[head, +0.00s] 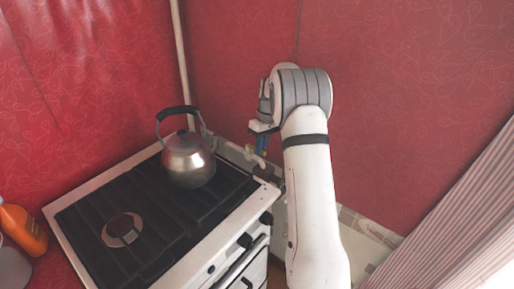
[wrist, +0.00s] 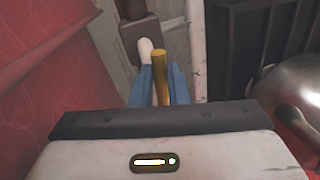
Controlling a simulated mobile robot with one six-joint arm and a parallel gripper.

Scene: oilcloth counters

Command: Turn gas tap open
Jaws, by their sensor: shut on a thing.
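The gas tap's yellow handle (wrist: 160,64) stands between the two blue fingers of my gripper (wrist: 160,76) in the wrist view, and the fingers are shut on it. A pale rounded piece (wrist: 145,47) shows just left of the handle. In the head view my gripper (head: 263,143) points down beside the back right corner of the stove. A small pale and yellowish bit of the tap (head: 262,155) shows under the fingers. The tap's body is mostly hidden, so I cannot tell how far the handle is turned.
A steel kettle (head: 188,160) with a black handle stands on the stove (head: 240,207), close left of my gripper. A white vertical pipe (head: 181,60) runs up the red wall (head: 400,90) behind. An orange bottle (head: 24,230) is at far left. A striped curtain (head: 455,225) hangs at right.

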